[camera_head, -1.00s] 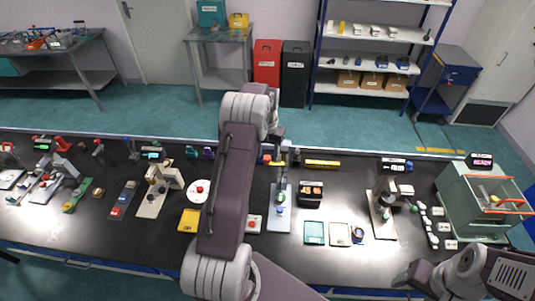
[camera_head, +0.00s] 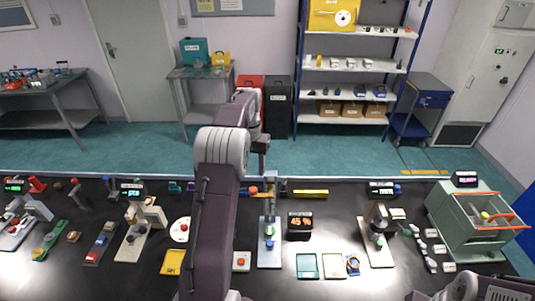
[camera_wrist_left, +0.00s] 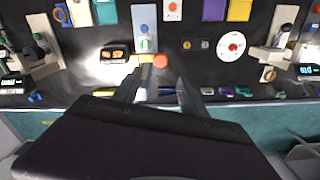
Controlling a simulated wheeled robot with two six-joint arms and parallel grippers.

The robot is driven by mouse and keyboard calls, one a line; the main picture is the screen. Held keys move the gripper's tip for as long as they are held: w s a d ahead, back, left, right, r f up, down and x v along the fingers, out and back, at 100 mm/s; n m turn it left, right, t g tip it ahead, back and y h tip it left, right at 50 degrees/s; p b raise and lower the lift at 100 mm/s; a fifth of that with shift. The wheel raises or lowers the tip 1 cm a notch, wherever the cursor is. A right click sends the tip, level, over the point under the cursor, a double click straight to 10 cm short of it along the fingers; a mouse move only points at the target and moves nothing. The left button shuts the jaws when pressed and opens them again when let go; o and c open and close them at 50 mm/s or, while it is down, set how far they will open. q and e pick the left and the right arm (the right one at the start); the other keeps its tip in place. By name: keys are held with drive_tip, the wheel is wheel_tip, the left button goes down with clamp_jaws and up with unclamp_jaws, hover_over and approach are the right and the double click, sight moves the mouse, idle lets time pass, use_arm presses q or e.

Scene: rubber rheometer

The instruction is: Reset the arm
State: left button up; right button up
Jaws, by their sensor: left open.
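My left arm reaches up through the middle of the head view, raised over the bench. Its gripper (camera_head: 262,152) shows small and partly hidden by its own wrist, in front of the teal floor beyond the bench's far edge. In the left wrist view the two dark fingers (camera_wrist_left: 160,84) are spread apart with nothing held.
The black bench (camera_head: 335,230) carries several instruments. Shelves (camera_head: 352,105) and a side table (camera_head: 201,73) stand behind, across open floor.

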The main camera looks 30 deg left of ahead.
use_arm(q)
drive_tip(key=s+d+f+m+b, duration=0.25)
drive_tip(key=d+f+b, duration=0.25)
drive_tip(key=d+b, duration=0.25)
drive_tip(key=s+d+f+m+b, duration=0.1)
drive_tip(key=s+d+f+b, duration=0.4)
drive_tip(key=d, duration=0.3)
drive_tip(key=s+d+f+t+b, duration=0.1)
drive_tip(key=s+d+f+b, duration=0.3)
drive_tip(key=s+f, duration=0.9)
drive_tip(key=shift+d+f+n, duration=0.15)
drive_tip(key=shift+f+n, duration=0.25)
drive_tip(key=shift+n, duration=0.05)
drive_tip(key=shift+s, duration=0.1)
